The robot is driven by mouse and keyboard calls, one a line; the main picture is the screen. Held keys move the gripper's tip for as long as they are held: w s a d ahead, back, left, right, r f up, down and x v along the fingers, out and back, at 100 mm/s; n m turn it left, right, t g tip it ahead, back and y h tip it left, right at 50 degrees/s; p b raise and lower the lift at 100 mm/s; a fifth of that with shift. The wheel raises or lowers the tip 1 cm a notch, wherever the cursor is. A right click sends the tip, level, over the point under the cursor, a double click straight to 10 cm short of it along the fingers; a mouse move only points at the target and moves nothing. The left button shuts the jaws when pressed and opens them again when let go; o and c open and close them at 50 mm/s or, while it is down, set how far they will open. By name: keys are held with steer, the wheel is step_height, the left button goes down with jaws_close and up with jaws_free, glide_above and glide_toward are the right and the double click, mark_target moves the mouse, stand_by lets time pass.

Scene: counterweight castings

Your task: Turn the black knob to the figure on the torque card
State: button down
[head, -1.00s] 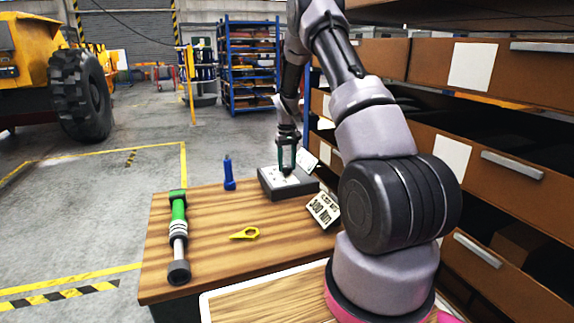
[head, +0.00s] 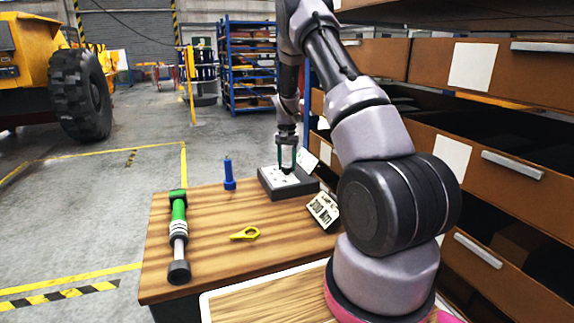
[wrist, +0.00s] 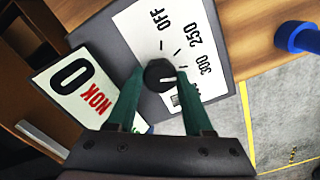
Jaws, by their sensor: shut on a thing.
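The black knob (wrist: 158,74) sits on the white dial face (wrist: 150,28) of a grey box (head: 268,184). My gripper (wrist: 160,72) has its green fingers shut on the knob, one on each side. The dial shows OFF, 250 and 300; further print is partly hidden by the right finger. A white mark on the knob points roughly right in the wrist view, near the 300 side; the exact tick is hard to tell. The torque card (head: 322,211) leans on the table right of the box and seems to read 300 with a unit.
A green-handled torque wrench (head: 179,232), a yellow ring-shaped tool (head: 245,233) and a blue bottle-like item (head: 229,174) lie or stand on the wooden table (head: 210,270). Shelves with drawers (head: 480,150) stand close on the right.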

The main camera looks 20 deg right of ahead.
mark_target(287, 166)
stand_by(0.3)
steer(key=shift+c, duration=1.5)
jaws_free()
steer(key=shift+r, duration=0.15)
step_height(287, 166, up, 11)
steer(key=shift+f, duration=0.2)
